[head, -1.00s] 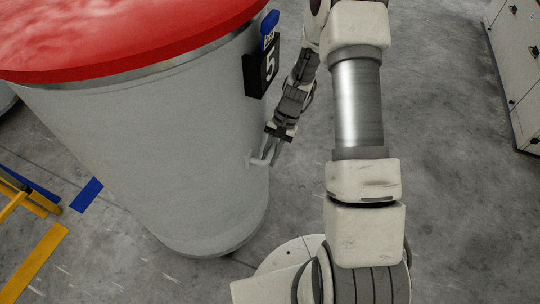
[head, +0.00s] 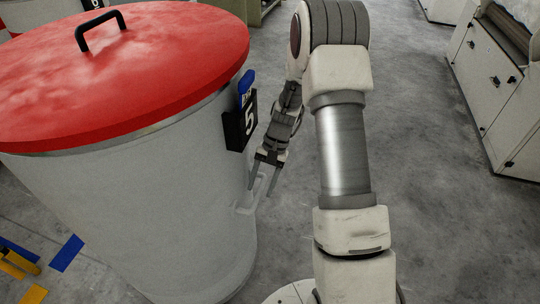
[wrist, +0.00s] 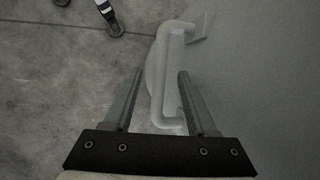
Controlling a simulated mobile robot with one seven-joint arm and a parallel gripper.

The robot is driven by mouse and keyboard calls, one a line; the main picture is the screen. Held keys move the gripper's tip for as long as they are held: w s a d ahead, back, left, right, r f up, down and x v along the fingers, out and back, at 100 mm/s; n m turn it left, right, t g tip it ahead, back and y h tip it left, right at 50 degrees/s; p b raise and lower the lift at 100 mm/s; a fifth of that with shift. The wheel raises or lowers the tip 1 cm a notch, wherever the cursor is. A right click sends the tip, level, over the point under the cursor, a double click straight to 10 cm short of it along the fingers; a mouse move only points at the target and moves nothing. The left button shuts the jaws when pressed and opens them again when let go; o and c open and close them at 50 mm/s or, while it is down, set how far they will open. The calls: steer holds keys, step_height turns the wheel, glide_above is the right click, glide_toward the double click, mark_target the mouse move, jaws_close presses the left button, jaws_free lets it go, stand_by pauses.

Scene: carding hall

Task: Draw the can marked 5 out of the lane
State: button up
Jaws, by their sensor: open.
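The can marked 5 (head: 130,215) is a large grey drum with a red lid (head: 150,60) at the left of the head view. A black plate (head: 240,122) with a white 5 sits on its right side. Below the plate is a pale bar handle (head: 244,207), which also shows in the wrist view (wrist: 163,45). My gripper (head: 261,191) is open beside the can, its fingers pointing down at the handle. In the wrist view my gripper (wrist: 160,73) has one finger on each side of the handle's bar. I cannot tell whether either touches.
A blue floor mark (head: 66,253) and a yellow-and-blue object (head: 18,260) lie left of the can. Pale cabinets (head: 500,95) line the right. Concrete floor between is clear.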

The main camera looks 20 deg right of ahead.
steer(key=p+v, duration=0.1)
steer(key=v, duration=0.9)
steer(key=shift+p, duration=0.35)
